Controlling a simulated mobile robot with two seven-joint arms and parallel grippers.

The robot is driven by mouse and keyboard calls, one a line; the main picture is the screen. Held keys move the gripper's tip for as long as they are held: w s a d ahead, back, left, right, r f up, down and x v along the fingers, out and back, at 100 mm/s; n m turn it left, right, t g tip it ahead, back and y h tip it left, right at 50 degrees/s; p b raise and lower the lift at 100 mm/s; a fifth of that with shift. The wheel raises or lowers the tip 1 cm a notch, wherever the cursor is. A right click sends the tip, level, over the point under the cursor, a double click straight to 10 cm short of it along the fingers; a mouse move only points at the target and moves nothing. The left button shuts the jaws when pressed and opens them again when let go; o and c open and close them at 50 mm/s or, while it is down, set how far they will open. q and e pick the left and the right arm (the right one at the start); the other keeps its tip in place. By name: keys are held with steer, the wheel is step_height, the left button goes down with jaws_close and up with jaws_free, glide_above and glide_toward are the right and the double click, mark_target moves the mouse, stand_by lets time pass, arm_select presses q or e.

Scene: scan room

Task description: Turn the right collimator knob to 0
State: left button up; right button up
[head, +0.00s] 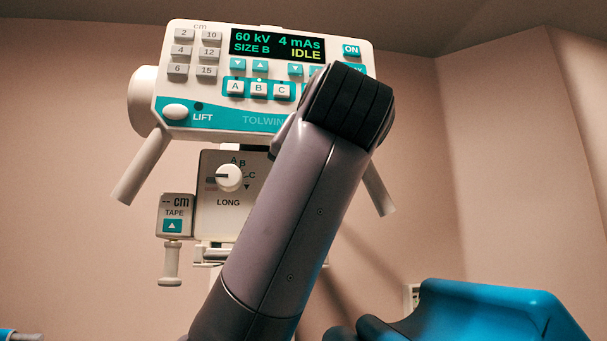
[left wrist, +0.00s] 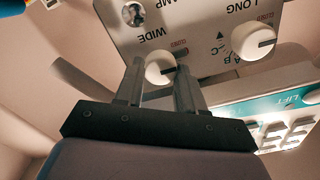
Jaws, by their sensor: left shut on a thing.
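The collimator panel shows below the control console in the head view, with its left LONG knob (head: 228,177) uncovered, its dark pointer line toward the left. The right knob is hidden there behind my left arm. The left wrist view shows the panel upside down. There the white right knob, marked WIDE (left wrist: 160,66), sits between the fingertips of my left gripper (left wrist: 160,72), which is shut on it. A CLOSED mark is beside the knob. I cannot read the knob's setting or see a 0. The LONG knob also shows in the left wrist view (left wrist: 253,41). My right gripper is not in view.
The console (head: 215,122) with its lit screen reading IDLE hangs just above the panel. Handles slope down on both sides. A round lamp button (left wrist: 133,14) is near the WIDE knob.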

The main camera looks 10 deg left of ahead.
arm_select(q)
steer(key=shift+f, duration=0.15)
steer(key=o, duration=1)
steer(key=shift+o, duration=0.2)
